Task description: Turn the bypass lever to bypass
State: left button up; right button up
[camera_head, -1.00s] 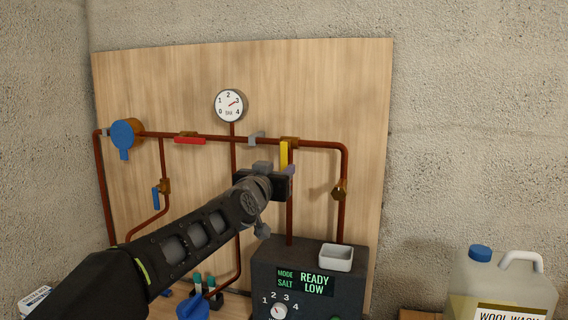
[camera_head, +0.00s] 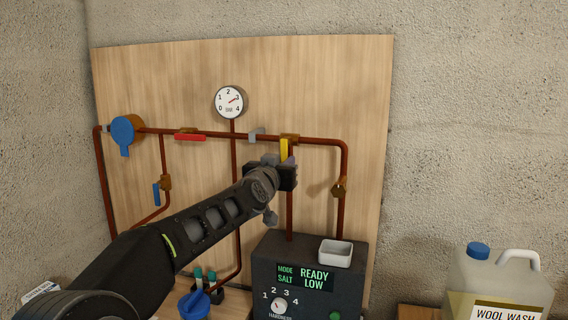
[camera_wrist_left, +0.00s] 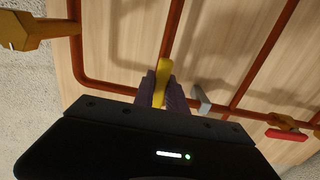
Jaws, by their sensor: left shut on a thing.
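A yellow lever (camera_head: 284,149) hangs straight down from a brass valve body (camera_head: 290,138) on the copper pipe run; no label on it shows. It also shows in the left wrist view (camera_wrist_left: 161,85), between the fingers. My left gripper (camera_head: 282,163) is shut on the lower part of the yellow lever, with one finger on each side in the left wrist view (camera_wrist_left: 168,92). The gripper hides the lever's lower end in the head view. My right gripper is not in view.
A grey lever (camera_head: 257,134) sits just left of the yellow one, a red lever (camera_head: 190,138) farther left, and a big blue handle (camera_head: 122,131) at far left. A dark control box (camera_head: 268,260) with a white tray (camera_head: 335,254) stands below. A gauge (camera_head: 229,102) is above.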

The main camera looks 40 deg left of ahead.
pick_arm(q)
grip_shut()
